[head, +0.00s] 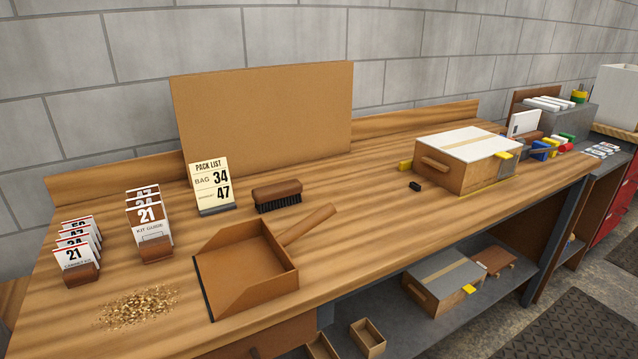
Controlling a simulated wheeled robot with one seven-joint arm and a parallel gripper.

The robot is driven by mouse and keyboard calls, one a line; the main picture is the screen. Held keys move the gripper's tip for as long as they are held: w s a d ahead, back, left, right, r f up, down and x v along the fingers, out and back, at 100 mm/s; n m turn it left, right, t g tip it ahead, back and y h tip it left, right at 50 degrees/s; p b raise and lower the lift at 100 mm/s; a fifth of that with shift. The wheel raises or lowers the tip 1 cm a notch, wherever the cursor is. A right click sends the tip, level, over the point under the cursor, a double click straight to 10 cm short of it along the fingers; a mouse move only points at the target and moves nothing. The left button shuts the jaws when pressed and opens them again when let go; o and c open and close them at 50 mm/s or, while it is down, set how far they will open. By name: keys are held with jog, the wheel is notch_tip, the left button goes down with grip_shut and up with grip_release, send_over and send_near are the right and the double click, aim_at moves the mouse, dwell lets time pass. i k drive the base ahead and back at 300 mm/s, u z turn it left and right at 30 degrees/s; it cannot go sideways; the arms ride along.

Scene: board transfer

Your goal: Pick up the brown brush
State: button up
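The brown brush (277,194) lies on the wooden workbench (370,214), with its brown back up and its dark bristles down. It is right of the pack list card (211,184) and behind the dustpan (246,267). The dustpan's wooden handle (306,224) points up and right, in front of the brush and apart from it. My gripper does not show in the head view.
Card holders (157,249) and a pile of tan crumbs (138,306) are at the left. A brown board (265,115) stands behind the brush. A box with a white lid (468,160) stands to the right. The bench between brush and box is mostly clear.

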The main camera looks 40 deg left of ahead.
aim_at(289, 191)
jog(key=u, duration=0.85)
jog(key=i, duration=0.75)
jog(key=u, duration=0.8)
